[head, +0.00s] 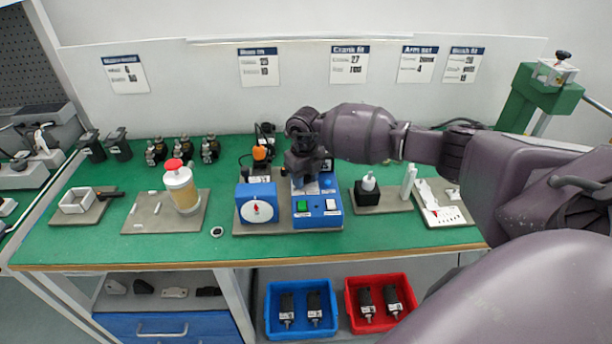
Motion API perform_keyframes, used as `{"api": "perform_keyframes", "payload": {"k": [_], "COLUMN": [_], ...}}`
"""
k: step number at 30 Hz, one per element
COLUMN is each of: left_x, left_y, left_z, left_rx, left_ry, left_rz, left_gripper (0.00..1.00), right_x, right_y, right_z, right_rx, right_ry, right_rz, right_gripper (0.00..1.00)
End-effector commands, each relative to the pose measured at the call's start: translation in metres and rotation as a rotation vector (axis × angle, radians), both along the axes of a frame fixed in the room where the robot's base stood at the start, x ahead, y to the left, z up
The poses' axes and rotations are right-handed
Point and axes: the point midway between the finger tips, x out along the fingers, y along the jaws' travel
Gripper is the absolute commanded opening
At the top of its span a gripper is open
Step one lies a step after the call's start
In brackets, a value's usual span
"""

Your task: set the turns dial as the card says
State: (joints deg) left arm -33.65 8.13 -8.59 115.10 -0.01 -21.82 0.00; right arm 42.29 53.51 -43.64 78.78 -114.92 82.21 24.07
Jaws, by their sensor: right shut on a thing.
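A blue winding device stands on a grey base plate in the middle of the green bench. It has a blue box (256,204) with a white round dial face and red pointer (257,209). Beside it is a blue control panel (318,214) with a green button (302,206) and a white button (331,204). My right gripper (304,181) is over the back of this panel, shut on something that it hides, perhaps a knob. Task cards hang on the wall; the middle one (349,66) seems to read "27" in its top row; the small print is blurred. My left gripper is out of view.
A beige jar with a red knob (181,187) stands left of the device. A white bottle on a dark block (367,190) and a white board (443,206) are to the right. Blue (272,320) and red (352,312) bins lie below. The front bench strip is mostly clear.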

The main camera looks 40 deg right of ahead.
Motion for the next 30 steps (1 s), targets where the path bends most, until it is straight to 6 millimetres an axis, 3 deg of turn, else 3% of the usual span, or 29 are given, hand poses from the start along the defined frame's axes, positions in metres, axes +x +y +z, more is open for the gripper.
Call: {"api": "perform_keyframes", "payload": {"k": [20,21,22,30], "left_x": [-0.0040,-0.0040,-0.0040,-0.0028], "left_y": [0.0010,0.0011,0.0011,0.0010], "left_z": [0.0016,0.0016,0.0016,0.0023], "left_rx": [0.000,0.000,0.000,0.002], "left_ry": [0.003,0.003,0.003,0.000], "left_rz": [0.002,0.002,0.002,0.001], "left_gripper": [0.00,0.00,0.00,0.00], "right_x": [-0.0003,-0.0003,-0.0003,0.0000], "right_y": [0.0000,0.0000,0.0000,0.0000], "right_z": [-0.0006,-0.0006,-0.0006,0.0002], "right_rx": [0.000,0.000,0.000,0.000], "right_ry": [0.002,0.002,0.001,0.000], "right_rz": [-0.056,-0.056,-0.056,-0.056], "right_gripper": [0.16,0.45,0.50,0.50]}}
